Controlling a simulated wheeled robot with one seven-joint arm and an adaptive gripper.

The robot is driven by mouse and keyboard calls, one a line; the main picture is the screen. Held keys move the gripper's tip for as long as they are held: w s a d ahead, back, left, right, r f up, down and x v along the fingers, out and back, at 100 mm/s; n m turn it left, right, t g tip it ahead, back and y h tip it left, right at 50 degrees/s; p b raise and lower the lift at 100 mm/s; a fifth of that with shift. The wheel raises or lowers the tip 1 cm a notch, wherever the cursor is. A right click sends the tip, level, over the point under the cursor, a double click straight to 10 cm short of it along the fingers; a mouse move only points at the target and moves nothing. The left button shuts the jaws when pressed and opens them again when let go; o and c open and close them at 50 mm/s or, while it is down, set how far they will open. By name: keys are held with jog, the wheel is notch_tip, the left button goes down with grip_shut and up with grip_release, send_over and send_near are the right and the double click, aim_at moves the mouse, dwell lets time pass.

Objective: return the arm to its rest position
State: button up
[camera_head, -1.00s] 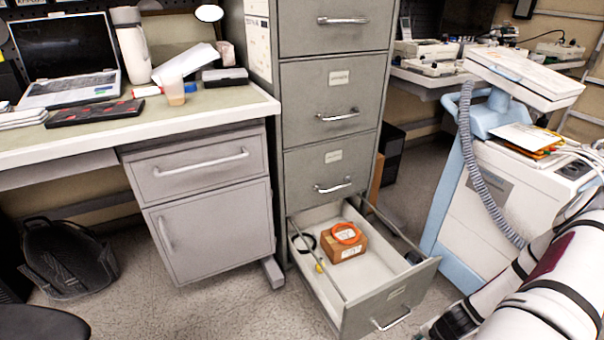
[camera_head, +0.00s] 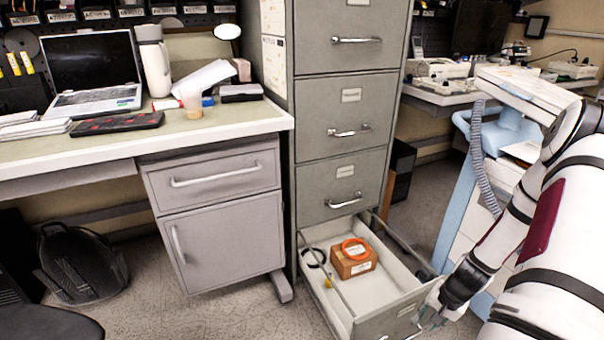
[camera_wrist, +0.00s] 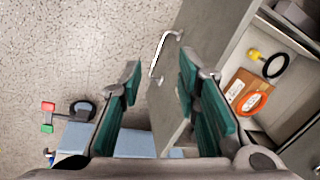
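My gripper (camera_wrist: 160,72) is open and empty in the wrist view, its two green-padded fingers apart. In the head view my gripper is low at the right, beside the front of the open drawer, and is partly cut off by the lower edge. The arm reaches in from the right. The bottom drawer (camera_head: 385,318) of the grey cabinet is pulled out. Its handle (camera_wrist: 165,55) shows ahead of my open fingers in the wrist view. I cannot tell whether any part of my gripper touches the drawer.
The drawer holds a brown box (camera_head: 352,265) with an orange ring (camera_head: 355,246) on top, and a black ring (camera_head: 313,258). A white and blue cart (camera_head: 455,225) stands close behind the arm. A desk (camera_head: 220,120) is at the left. Floor shows left of the drawer.

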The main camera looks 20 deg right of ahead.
jog(key=w+a+r+n, duration=0.2)
jog(key=w+a+r, duration=0.15)
jog(key=r, duration=0.55)
jog(key=w+a+r+n, duration=0.2)
jog(key=a+r, duration=0.3)
jog(key=r, duration=0.4)
jog(key=s+a+r+n+g, duration=0.1)
jog(key=s+a+r+n, duration=0.1)
jog(key=a+r, duration=0.55)
jog(key=s+a+r+n, duration=0.25)
jog(key=a+r, duration=0.35)
jog(key=r, duration=0.3)
jog(key=s+a+r+n, duration=0.3)
jog(key=s+a+r, duration=0.15)
jog(key=s, duration=0.45)
jog(key=s+a+r+n, duration=0.25)
jog(key=s+a, duration=0.35)
jog(key=s, duration=0.3)
notch_tip(320, 180, up, 29)
jog(key=t+p, duration=0.3)
jog(key=p, duration=2.3)
jog(key=shift+w+d+f+m+h, duration=0.2)
jog(key=shift+d+m+h, duration=0.1)
jog(key=shift+d, duration=0.15)
